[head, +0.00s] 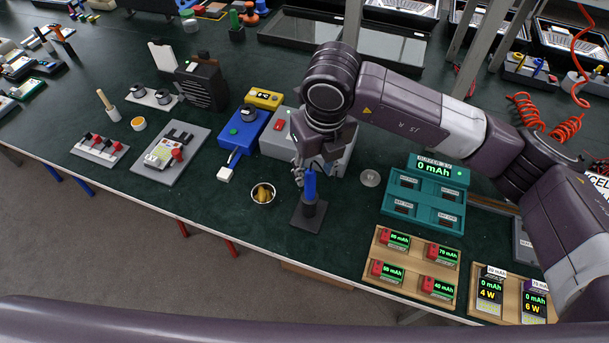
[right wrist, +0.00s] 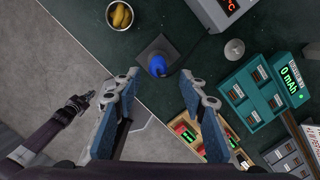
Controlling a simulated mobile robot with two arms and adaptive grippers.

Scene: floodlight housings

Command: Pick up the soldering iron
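The soldering iron (head: 309,184) has a blue handle and stands upright in a dark square-based stand (head: 308,215) near the table's front edge. In the right wrist view the blue handle (right wrist: 158,66) shows nearly end-on, just beyond my fingertips. My right gripper (head: 303,168) is at the top of the handle in the head view, partly hidden by its own wrist. In the right wrist view my right gripper (right wrist: 160,80) is open, its fingers apart with nothing held. My left gripper (right wrist: 82,101) shows small over the floor there; its opening is unclear.
A bowl with yellow-brown contents (head: 262,193) stands left of the stand. A grey station (head: 277,142) with a red display is behind it. A small round metal disc (head: 370,177), a teal charger (head: 424,195) and a wooden battery tray (head: 411,266) lie to the right.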

